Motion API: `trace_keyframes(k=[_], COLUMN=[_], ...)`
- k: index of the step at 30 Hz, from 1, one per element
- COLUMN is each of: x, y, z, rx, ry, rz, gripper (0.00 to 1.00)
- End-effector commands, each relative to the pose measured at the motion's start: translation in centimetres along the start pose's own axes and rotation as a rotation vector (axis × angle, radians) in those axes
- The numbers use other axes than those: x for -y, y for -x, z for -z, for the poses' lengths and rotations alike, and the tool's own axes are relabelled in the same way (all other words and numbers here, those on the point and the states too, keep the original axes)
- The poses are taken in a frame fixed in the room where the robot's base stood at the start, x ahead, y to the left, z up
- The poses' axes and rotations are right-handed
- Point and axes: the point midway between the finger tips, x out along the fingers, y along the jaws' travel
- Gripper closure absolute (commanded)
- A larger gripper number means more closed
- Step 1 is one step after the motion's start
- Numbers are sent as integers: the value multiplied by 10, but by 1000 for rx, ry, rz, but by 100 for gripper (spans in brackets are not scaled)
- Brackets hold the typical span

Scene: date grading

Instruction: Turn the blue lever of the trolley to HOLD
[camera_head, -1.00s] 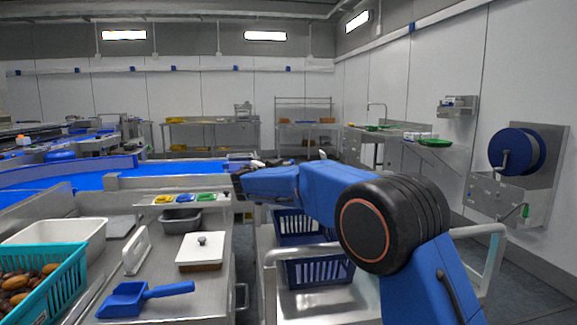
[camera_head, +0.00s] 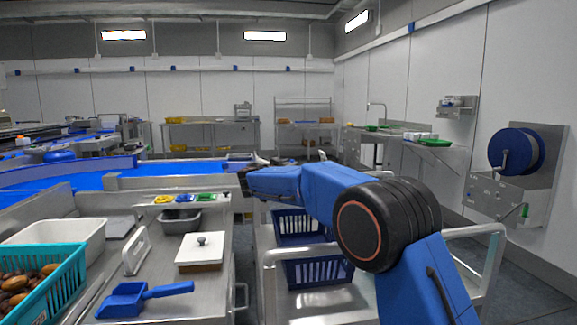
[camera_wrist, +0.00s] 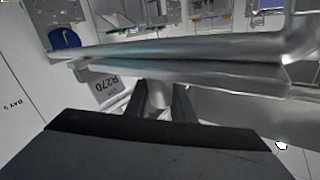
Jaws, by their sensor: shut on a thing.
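The trolley (camera_head: 270,262) stands right of the steel bench in the head view, with a tubular steel frame. In the head view my gripper (camera_head: 243,182) is at the far end of my blue arm, small and hard to make out. In the wrist view my gripper (camera_wrist: 159,100) has its dark fingers under a long steel rail (camera_wrist: 180,52). It is shut on a grey metal part (camera_wrist: 158,94) between the fingers. I cannot make out a blue lever or a HOLD mark, and cannot tell whether the gripped part belongs to the lever.
The trolley carries blue crates (camera_head: 318,272). The bench at left holds a white-lidded box (camera_head: 200,252), a blue scoop (camera_head: 125,300) and a teal basket (camera_head: 70,290) of dates. A narrow floor gap (camera_head: 245,262) separates bench and trolley. A blue hose reel (camera_head: 517,152) hangs at right.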

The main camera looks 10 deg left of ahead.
Motion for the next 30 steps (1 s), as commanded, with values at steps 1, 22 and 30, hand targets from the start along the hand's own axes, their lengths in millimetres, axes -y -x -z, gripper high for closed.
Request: trace_keyframes(k=[1,22,30], x=[2,-4,-4], y=[1,3,3], z=[0,2,1], rx=[-3,-77,-76], ry=[-1,0,0], rz=[-5,-261,-261], gripper=[100,99,60])
